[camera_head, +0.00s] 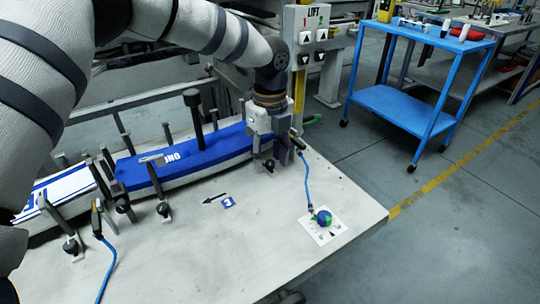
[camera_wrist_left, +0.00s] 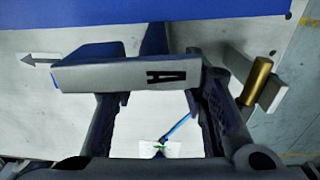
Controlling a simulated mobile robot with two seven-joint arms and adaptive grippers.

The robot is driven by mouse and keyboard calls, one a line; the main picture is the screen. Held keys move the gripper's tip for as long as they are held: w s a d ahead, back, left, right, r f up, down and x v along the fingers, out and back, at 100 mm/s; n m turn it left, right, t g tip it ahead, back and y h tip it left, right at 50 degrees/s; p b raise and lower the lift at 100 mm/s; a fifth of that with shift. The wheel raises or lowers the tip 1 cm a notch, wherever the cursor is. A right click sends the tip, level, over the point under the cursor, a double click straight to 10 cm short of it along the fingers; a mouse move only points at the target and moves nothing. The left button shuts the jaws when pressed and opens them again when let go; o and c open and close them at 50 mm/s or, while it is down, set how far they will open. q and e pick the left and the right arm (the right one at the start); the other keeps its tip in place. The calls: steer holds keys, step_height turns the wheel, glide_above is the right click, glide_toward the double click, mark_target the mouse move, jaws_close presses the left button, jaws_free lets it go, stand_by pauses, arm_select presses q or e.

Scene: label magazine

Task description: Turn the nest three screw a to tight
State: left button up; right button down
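In the left wrist view a grey bar marked with a black A (camera_wrist_left: 125,74) lies across the picture just beyond my fingertips. I take it to be part of screw A at nest three. My left gripper (camera_wrist_left: 158,100) has its two fingers apart, with the pale table showing between them. I cannot tell whether a fingertip touches the bar. In the head view my left gripper (camera_head: 264,160) points down at the right end of the blue magazine (camera_head: 188,160), and the screw there is mostly hidden behind it. My right gripper is not in view.
A brass-coloured sensor (camera_wrist_left: 257,80) stands close to the right finger. A blue cable (camera_head: 307,180) runs to a blue-green knob (camera_head: 323,217) on a white card. Several dark posts and clamps line the magazine.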

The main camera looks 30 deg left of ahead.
arm_select(q)
jaws_close()
steer(key=shift+m, duration=0.3)
steer(key=m, duration=0.5)
steer(key=shift+m, duration=0.4)
steer(key=m, duration=1.3)
steer(key=shift+m, duration=0.3)
steer(key=m, duration=0.6)
steer(key=shift+d+m, duration=0.1)
steer(key=shift+m, duration=0.3)
